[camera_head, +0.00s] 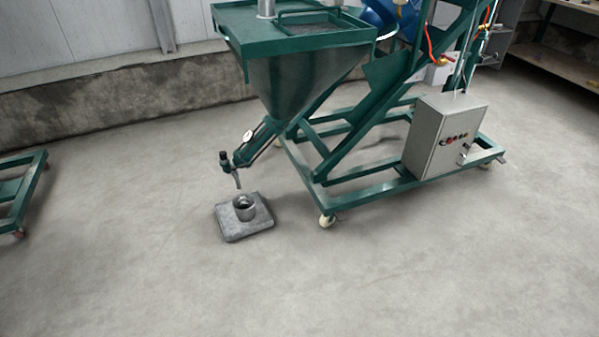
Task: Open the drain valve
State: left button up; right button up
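A green machine has a cone-shaped hopper (305,82) with a sloping pipe (262,138) at its lower end. At the pipe's end is what looks like the drain valve (226,160), with a dark knob on top and a thin curved spout pointing down. Whether the valve is open or shut cannot be told. A grey metal cup (244,207) stands on a square grey block (232,231) on the floor, below the spout and apart from it. Neither of my grippers is in view.
A grey control box (445,137) stands on the machine's green wheeled frame (345,201). Part of another green frame (22,190) is at the left edge. A low wall runs behind. The floor in front (330,285) is clear.

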aim_at(240, 167)
jog(key=z, duration=0.65)
jog(key=i, duration=0.5)
jog(key=u, duration=0.7)
jog(key=i, duration=0.8)
jog(key=u, duration=0.8)
